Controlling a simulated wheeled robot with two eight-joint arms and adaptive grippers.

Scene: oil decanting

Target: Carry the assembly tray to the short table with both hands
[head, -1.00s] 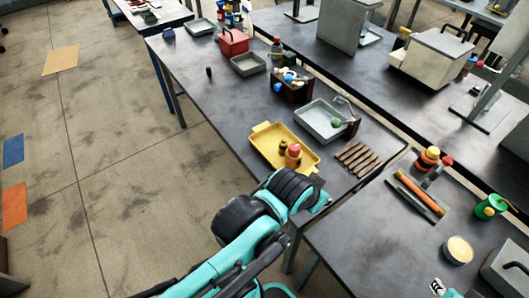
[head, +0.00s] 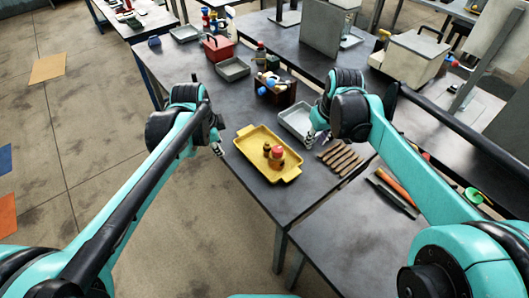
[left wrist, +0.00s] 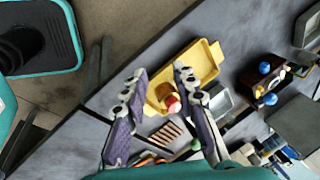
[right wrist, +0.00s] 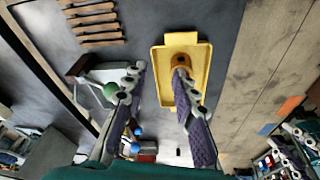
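The yellow assembly tray (head: 252,143) lies flat on the long dark table, near its front end. It holds a red-topped container (head: 277,157) and a smaller brown one (head: 267,148). My left gripper (head: 218,149) is above the table at the tray's left side, apart from it. My right gripper (head: 318,138) is to the tray's right, over the grey bin's near end. In the left wrist view, the open fingers (left wrist: 158,78) frame part of the tray (left wrist: 205,60). In the right wrist view, the open fingers (right wrist: 158,76) have the tray (right wrist: 163,65) beyond them. Both are empty.
A grey bin (head: 292,119) and several brown strips (head: 340,158) lie right of the tray. A dark box of bottles (head: 276,95) stands behind. Another dark table (head: 335,230) adjoins at the front right. Open floor (head: 90,130) lies to the left.

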